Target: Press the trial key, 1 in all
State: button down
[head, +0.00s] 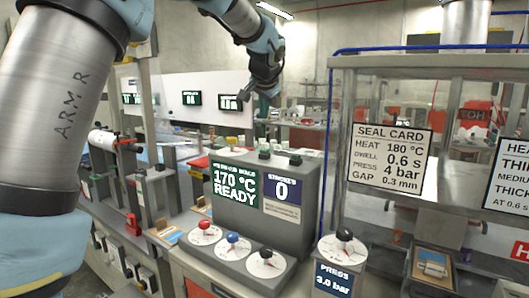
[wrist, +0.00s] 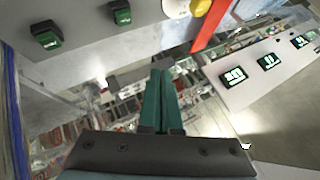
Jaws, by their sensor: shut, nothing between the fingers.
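A grey control box (head: 290,215) stands in the middle of the head view. Its green screen (head: 236,188) reads 170 °C READY, and its dark strokes counter (head: 282,191) reads 0. Two small green keys stand on its top, a left one (head: 264,154) and a right one (head: 295,160). Two green keys on dark bases also show at the upper left of the wrist view (wrist: 46,37). I cannot read which one is the trial key. My gripper (head: 246,93) is above and behind the box, apart from it. In the wrist view its green fingers (wrist: 161,72) are together and empty.
Red (head: 205,226), blue (head: 232,239) and black (head: 266,254) dial knobs sit before the box. A pressure dial (head: 343,247) reads 3.0 bar. A framed machine with a seal card (head: 388,157) stands at right. Air above the box is clear.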

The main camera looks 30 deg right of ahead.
jog(key=b, duration=0.6)
send_over(264, 154)
notch_tip(264, 154, down, 8)
jog(key=shift+a+f, duration=0.1)
dwell(1.6)
jog(key=shift+f+b, duration=0.35)
jog(key=shift+f+b, duration=0.5)
jog(key=shift+f, duration=0.05)
dwell(0.6)
jog(key=shift+r, duration=0.1)
jog(key=shift+r+p, duration=0.7)
jog(key=shift+r, duration=0.15)
jog(key=shift+r, duration=0.15)
